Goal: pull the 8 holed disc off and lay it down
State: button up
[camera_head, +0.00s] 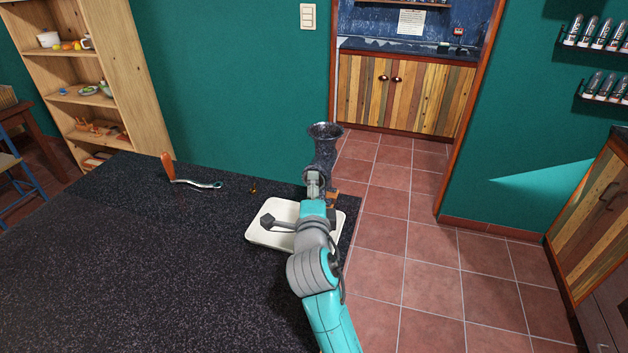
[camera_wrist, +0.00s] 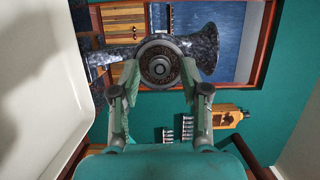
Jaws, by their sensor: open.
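The dark metal grinder (camera_head: 322,155) stands upright at the far right edge of the worktop, its flared funnel on top. In the wrist view its round mouth faces me, with the holed disc (camera_wrist: 160,69) inside a grey rim. The holes are too small to count. My gripper (camera_wrist: 160,75) is open, one fingertip on each side of the mouth. I cannot tell whether the fingertips touch the rim or disc. In the head view my gripper (camera_head: 314,182) is in front of the grinder and hides its mouth.
A white tray (camera_head: 262,240) lies under my arm on the dark worktop (camera_head: 130,270). A crank with an orange-brown handle (camera_head: 168,166) lies further left, and a small yellowish piece (camera_head: 253,188) lies between. The worktop's left and front are clear.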

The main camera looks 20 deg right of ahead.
grip_shut()
jog(key=shift+s+a, duration=0.15)
jog(key=shift+s+a, duration=0.9)
jog(key=shift+s, duration=0.3)
notch_tip(320, 180, up, 7)
jog(key=s+a, duration=0.1)
jog(key=shift+s, duration=0.35)
dwell(0.7)
jog(key=shift+a, duration=0.1)
